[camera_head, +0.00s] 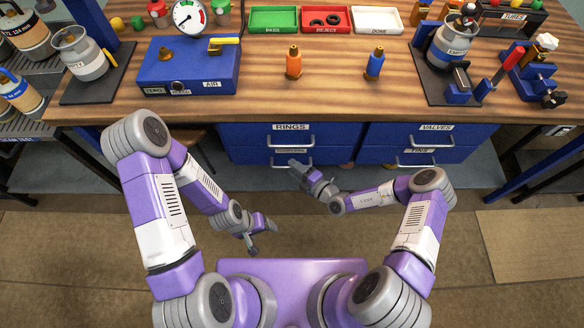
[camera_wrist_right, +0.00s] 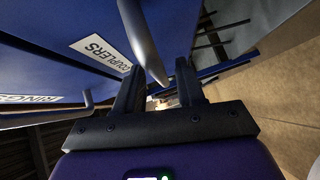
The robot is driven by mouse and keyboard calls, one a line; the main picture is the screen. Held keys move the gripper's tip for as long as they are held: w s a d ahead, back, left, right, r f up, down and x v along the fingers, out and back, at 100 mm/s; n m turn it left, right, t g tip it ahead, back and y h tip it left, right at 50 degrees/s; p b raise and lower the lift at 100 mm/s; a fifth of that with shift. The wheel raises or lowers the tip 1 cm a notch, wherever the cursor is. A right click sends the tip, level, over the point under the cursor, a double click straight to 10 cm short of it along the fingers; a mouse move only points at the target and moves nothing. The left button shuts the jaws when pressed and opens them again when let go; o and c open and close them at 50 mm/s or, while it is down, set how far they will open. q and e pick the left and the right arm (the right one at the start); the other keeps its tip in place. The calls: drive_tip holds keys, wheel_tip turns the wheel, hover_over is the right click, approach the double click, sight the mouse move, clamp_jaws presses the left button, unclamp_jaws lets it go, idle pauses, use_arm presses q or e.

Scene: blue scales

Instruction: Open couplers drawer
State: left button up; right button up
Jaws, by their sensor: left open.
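The couplers drawer (camera_head: 240,157) is a blue front below the rings drawer (camera_head: 245,134). Its label is partly hidden in the head view, but the right wrist view shows the couplers drawer (camera_wrist_right: 75,22) reading COUPLERS. Its grey bar handle (camera_wrist_right: 143,40) runs down to between the fingers of my right gripper (camera_wrist_right: 158,88). Those fingers stand apart, and contact with the bar cannot be told. In the head view my right gripper (camera_head: 300,170) is at this handle. The drawer looks shut. My left gripper (camera_head: 263,238) is open and empty, low over the floor.
The valves drawer (camera_head: 380,134) and the tins drawer (camera_head: 375,153) are to the right, with bar handles. The wooden bench top (camera_head: 330,90) overhangs the drawers and bears bottles, trays and gauges. The floor (camera_head: 480,215) before the drawers is clear.

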drive_tip(key=shift+x, duration=0.8)
clamp_jaws()
